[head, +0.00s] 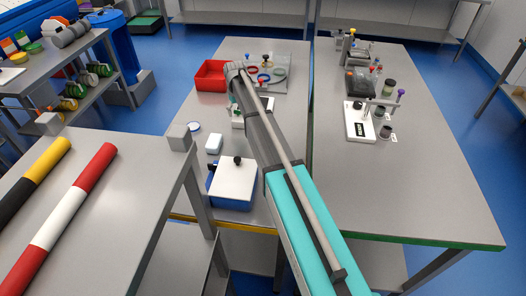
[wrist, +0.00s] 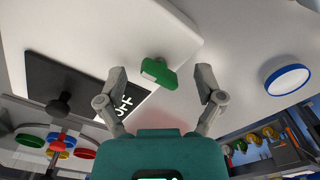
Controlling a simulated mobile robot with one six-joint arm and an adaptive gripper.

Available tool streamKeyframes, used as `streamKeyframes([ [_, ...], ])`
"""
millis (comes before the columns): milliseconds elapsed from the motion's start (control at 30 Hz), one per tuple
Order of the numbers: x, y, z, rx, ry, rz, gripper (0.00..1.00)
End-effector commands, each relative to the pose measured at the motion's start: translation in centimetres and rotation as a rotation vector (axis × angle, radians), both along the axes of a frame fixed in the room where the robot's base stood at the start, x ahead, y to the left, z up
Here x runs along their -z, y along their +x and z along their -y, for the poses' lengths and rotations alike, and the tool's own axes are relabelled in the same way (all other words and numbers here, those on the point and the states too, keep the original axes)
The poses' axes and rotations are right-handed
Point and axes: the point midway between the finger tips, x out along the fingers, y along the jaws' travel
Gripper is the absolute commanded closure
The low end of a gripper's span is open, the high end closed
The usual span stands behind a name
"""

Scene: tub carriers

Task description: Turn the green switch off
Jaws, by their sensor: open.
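The green switch (wrist: 158,72) shows in the wrist view as a green handle on a white surface (wrist: 180,25). My gripper (wrist: 161,82) is open, with one finger on each side of the green handle and a visible gap to both. Whether the fingertips reach down to the handle's depth is unclear. In the head view, a white box (head: 238,122) stands beside my arm on the middle table; my arm hides part of it, and the switch's position cannot be read there.
A black knob (wrist: 62,104) on a dark panel is left of the switch. On the middle table are a blue-rimmed disc (head: 193,127), a small white box (head: 214,143), a blue box with white lid (head: 232,184) and a red bin (head: 211,76). Bare tabletop surrounds the disc.

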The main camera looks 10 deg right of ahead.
Motion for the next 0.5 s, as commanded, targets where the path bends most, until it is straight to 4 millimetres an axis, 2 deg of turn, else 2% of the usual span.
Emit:
streamKeyframes([
  [500, 0.00, 0.00, 0.00, -0.344, 0.000, 0.000, 0.14],
])
